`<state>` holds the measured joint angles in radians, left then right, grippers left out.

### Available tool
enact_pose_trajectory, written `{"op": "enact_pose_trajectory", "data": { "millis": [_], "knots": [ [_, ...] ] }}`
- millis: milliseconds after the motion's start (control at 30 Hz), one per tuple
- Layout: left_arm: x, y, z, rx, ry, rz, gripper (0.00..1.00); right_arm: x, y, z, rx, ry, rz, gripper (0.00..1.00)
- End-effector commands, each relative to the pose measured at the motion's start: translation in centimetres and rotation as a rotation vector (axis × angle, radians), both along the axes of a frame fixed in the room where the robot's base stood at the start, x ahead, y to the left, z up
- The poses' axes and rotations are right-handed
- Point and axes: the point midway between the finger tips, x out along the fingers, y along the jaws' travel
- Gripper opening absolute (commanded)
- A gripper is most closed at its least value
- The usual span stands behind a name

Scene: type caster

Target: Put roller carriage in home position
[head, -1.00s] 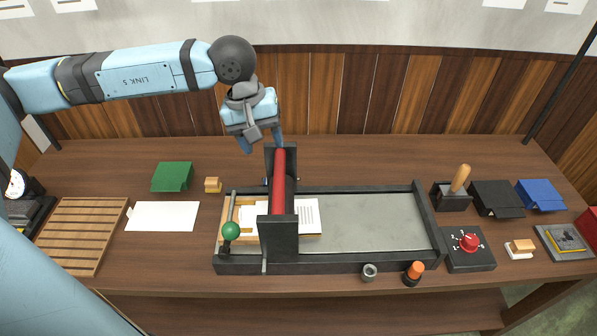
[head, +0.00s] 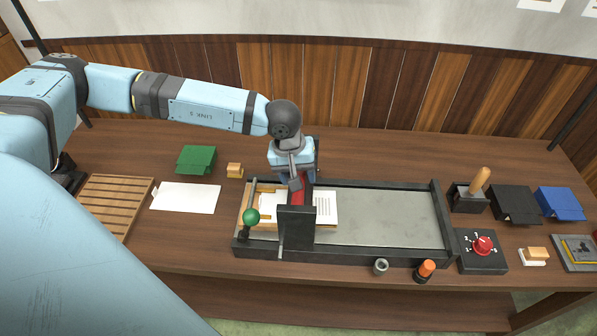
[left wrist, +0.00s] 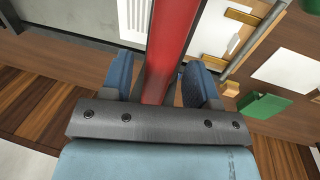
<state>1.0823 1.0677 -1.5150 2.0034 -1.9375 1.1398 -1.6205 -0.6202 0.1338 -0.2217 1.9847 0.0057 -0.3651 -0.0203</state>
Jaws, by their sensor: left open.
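The roller carriage, with dark end plates (head: 295,230) and a red roller (head: 299,192), stands across the left part of a long dark-framed bed (head: 390,217). A printed sheet (head: 325,208) lies under and beside it. My left gripper (head: 296,182) is at the far end of the roller, pointing down. In the left wrist view, its two blue fingers (left wrist: 158,82) are open, one on each side of the red roller (left wrist: 168,45). Whether they touch it cannot be told. The fingertips are largely hidden in the head view. My right gripper is not in view.
A green-knobbed lever (head: 251,215) stands at the bed's left end. A white sheet (head: 185,198), slatted rack (head: 108,205) and green box (head: 196,159) lie left. The bed right of the carriage is clear.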

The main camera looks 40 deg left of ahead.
Motion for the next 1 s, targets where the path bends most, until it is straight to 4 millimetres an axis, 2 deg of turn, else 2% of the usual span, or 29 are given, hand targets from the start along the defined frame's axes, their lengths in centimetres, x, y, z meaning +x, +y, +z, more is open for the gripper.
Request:
{"op": "enact_pose_trajectory", "data": {
  "millis": [267,500,767,867,1000],
  "knots": [
    [0.0,0.0,-0.2,0.0,0.0,0.0,0.55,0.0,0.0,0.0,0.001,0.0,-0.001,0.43],
    [0.0,0.0,-0.1,0.0,0.0,0.0,0.0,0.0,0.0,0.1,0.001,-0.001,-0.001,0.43],
    [0.3,-0.6,-0.3,-0.001,0.0,-0.001,0.0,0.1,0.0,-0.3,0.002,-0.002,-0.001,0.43],
    [1.0,-1.7,-0.5,-0.004,-0.002,-0.002,0.0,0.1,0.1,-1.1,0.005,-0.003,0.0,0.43],
    [2.6,-4.5,-0.8,-0.007,-0.003,-0.005,0.0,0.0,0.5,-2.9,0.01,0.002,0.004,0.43]
  ]
}}
